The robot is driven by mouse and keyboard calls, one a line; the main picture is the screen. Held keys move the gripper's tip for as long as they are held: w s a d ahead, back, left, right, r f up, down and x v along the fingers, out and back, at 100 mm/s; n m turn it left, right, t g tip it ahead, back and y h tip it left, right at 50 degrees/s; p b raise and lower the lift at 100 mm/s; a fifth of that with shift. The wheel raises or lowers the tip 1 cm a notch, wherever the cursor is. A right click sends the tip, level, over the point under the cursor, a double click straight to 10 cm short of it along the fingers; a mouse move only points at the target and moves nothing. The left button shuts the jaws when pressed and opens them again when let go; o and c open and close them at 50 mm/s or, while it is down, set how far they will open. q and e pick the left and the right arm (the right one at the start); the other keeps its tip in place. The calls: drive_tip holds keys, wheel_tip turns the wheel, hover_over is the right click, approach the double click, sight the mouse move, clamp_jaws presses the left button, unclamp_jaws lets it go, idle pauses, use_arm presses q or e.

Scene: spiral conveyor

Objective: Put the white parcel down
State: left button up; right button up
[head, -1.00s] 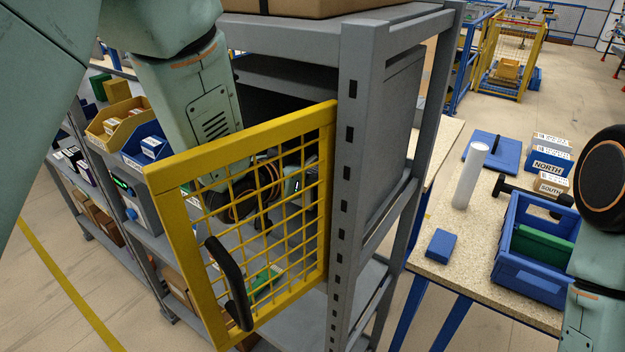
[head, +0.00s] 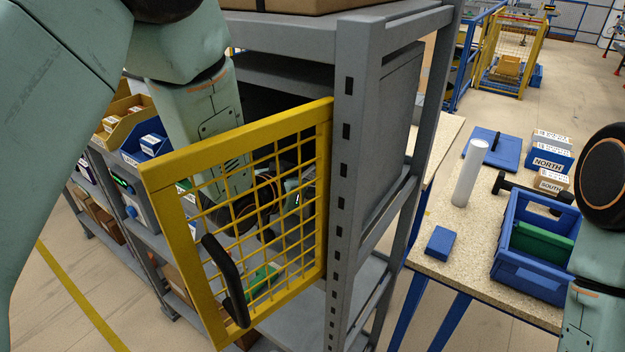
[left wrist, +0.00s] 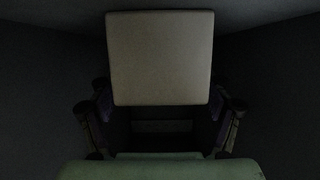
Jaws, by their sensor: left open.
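The white parcel (left wrist: 160,58) shows in the left wrist view as a pale, square-faced block in a dark space. My left gripper (left wrist: 160,126) is open, with its fingers apart at both sides, near the parcel's lower edge. I cannot tell whether a finger touches it. In the head view my left arm reaches behind the yellow mesh door, towards the grey shelf unit (head: 358,140). The left gripper and the parcel are not clear there. My right arm stands at the right edge, with its gripper out of view.
The yellow mesh door (head: 170,188) with a black handle stands open in front of my left arm. A table (head: 440,262) at the right holds a blue crate (head: 535,281), a white cylinder (head: 467,178) and labelled boxes. Shelves with bins stand at the left.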

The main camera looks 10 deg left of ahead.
use_arm(q)
drive_tip(key=shift+a, duration=0.1)
drive_tip(key=shift+s+r, duration=0.1)
drive_tip(key=shift+r, duration=0.2)
drive_tip(key=b+v, duration=0.1)
drive_tip(key=v, duration=0.9)
drive_tip(key=shift+s+a, duration=0.25)
drive_tip(key=shift+s, duration=0.1)
drive_tip(key=shift+s+a+r, duration=0.1)
drive_tip(key=shift+s+r, duration=0.1)
drive_tip(key=shift+s, duration=0.25)
drive_tip(key=shift+s, duration=0.1)
drive_tip(key=shift+c, duration=0.6)
